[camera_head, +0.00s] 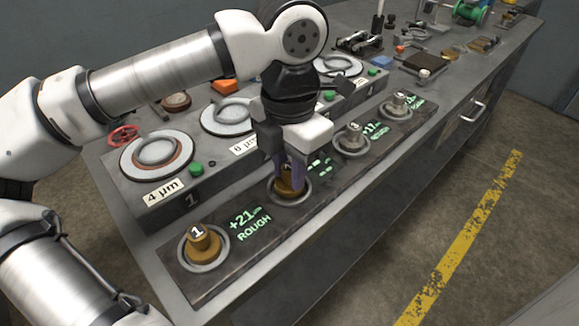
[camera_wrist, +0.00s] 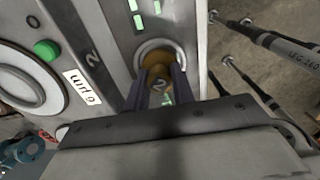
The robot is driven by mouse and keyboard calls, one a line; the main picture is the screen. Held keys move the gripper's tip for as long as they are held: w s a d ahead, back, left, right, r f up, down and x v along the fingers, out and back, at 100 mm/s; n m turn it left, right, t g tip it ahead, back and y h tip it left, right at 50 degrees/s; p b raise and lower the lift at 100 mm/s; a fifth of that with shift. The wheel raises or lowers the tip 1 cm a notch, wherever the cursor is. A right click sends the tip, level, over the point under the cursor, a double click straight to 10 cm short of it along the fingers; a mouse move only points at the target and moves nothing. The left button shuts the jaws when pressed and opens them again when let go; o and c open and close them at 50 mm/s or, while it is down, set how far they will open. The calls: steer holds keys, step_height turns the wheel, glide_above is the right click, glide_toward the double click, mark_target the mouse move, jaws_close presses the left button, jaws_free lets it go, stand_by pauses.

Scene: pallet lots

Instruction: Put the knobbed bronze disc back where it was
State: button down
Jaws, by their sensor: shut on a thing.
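A knobbed bronze disc marked 2 (camera_wrist: 158,62) is between the fingers of my gripper (camera_wrist: 160,92) in the wrist view. In the head view, my gripper (camera_head: 291,176) points down, shut on its knob, at the second round seat (camera_head: 306,197) of the dark front panel. The disc is within or just over the seat's ring; I cannot tell if it rests fully. Another knobbed bronze disc, marked 1 (camera_head: 203,245), sits in the first seat, beside a green "+21 ROUGH" readout. Two grey knobbed discs (camera_head: 352,137) (camera_head: 401,103) sit in the farther seats.
Behind the panel, a raised grey unit carries round plates labelled 4 µm (camera_head: 157,157) and 6 µm (camera_head: 228,116), with green buttons (camera_head: 195,168). A red handwheel (camera_head: 123,135) is at left. Fittings crowd the bench's far end. Floor with a yellow line (camera_head: 462,232) is clear at right.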

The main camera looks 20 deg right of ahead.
steer(key=shift+f, duration=0.15)
steer(key=shift+f, duration=0.15)
steer(key=c, duration=1.2)
jaws_free()
step_height(320, 180, up, 12)
steer(key=shift+r+p, duration=0.15)
steer(key=shift+p, duration=0.3)
